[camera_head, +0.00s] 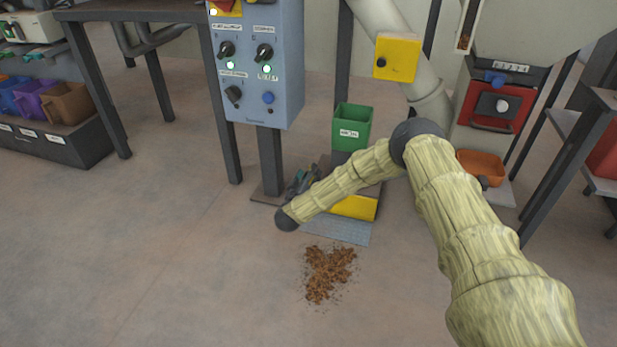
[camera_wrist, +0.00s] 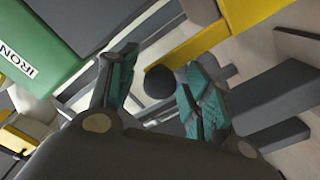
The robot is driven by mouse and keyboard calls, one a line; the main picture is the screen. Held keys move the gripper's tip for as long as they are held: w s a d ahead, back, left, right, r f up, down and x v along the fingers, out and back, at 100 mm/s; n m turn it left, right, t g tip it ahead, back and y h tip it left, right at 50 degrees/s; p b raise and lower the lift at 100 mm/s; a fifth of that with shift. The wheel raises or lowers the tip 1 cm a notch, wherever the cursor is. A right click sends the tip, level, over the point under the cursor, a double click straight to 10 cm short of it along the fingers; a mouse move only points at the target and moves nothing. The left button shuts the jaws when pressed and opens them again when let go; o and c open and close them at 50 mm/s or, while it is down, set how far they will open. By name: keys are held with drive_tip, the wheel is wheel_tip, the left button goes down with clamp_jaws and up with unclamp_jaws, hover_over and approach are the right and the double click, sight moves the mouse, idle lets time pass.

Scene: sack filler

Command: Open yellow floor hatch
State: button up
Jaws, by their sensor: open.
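A yellow panel (camera_head: 355,208), which looks like the floor hatch, sits low near the floor below the green bin, partly hidden behind my arm. In the wrist view a yellow edge (camera_wrist: 205,48) runs diagonally beyond the fingers. My gripper (camera_head: 303,180), with teal finger pads, is low beside the control post, left of the yellow panel. In the wrist view my gripper (camera_wrist: 158,95) is open, its two fingers apart. A dark round knob (camera_wrist: 160,82) shows between the fingertips; I cannot tell whether they touch it or what it belongs to.
A green bin (camera_head: 352,127) stands above the panel; it is close at left in the wrist view (camera_wrist: 40,50). A blue control box (camera_head: 256,70) stands on a post (camera_head: 270,160). Brown spill (camera_head: 328,272) lies on the floor. An orange tray (camera_head: 481,165) is at right. Floor at left is clear.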

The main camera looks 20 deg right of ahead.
clamp_jaws()
wheel_tip(320, 180, up, 4)
drive_tip(key=p, duration=0.7)
drive_tip(key=shift+a, duration=0.15)
wheel_tip(320, 180, up, 6)
drive_tip(key=p, duration=0.7)
drive_tip(key=shift+r, duration=0.25)
unclamp_jaws()
